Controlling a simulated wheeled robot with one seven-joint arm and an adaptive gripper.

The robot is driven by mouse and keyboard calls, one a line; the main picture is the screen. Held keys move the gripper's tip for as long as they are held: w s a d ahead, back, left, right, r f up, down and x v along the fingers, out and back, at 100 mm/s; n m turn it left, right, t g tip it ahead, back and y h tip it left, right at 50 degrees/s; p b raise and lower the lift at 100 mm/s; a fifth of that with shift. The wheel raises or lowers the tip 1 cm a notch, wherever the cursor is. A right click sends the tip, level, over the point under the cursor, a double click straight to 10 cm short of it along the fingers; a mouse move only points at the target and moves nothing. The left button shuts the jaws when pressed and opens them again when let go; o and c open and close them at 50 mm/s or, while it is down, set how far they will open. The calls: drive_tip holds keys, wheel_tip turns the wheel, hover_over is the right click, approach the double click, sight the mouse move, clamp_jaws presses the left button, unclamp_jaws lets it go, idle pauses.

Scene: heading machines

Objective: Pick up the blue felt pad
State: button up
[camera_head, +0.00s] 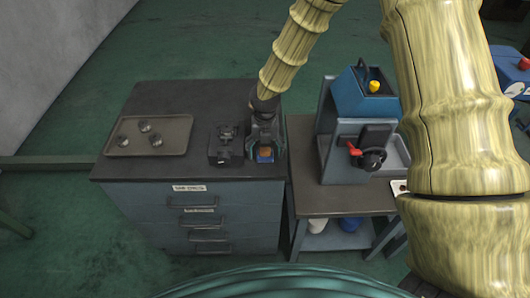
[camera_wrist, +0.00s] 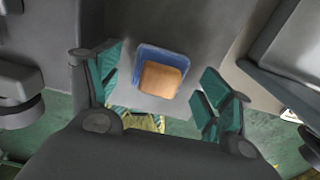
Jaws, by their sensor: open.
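The blue felt pad (camera_wrist: 158,52) shows in the wrist view as a blue square with rounded corners, with a tan-orange block (camera_wrist: 160,82) covering much of it. Whether the block rests on the pad or is part of it, I cannot tell. My gripper (camera_wrist: 162,86) is open, with one teal-padded finger left of the pad and the other to its right, both apart from it. In the head view my gripper (camera_head: 265,138) points down over the right front part of the cabinet top, and the orange patch (camera_head: 265,152) shows between its fingers.
The dark cabinet top (camera_head: 185,95) holds a tray (camera_head: 178,143) with 3 round metal parts at left. A small black fixture (camera_head: 225,146) stands close left of my gripper. A lower bench (camera_head: 325,200) at right carries a blue-grey machine (camera_head: 363,95) with a red-handled lever.

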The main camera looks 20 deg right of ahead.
sight(265, 149)
drive_tip(key=shift+f, duration=0.15)
drive_tip(key=c, duration=1.1)
drive_tip(key=shift+r+b, duration=0.55)
drive_tip(key=shift+r, duration=0.15)
drive_tip(key=shift+r+b, duration=0.5)
drive_tip(key=shift+r, duration=0.45)
drive_tip(key=s+a+b, duration=0.1)
drive_tip(key=s+a, duration=0.1)
drive_tip(key=s, duration=0.2)
drive_tip(key=s+a+r+b, duration=0.1)
drive_tip(key=s+a+b, duration=0.1)
drive_tip(key=s, duration=0.3)
drive_tip(key=s+a+b, duration=0.2)
drive_tip(key=s+a, duration=0.2)
drive_tip(key=shift+s+a+r, duration=0.15)
drive_tip(key=shift+s+r, duration=0.2)
drive_tip(key=shift+r, duration=0.05)
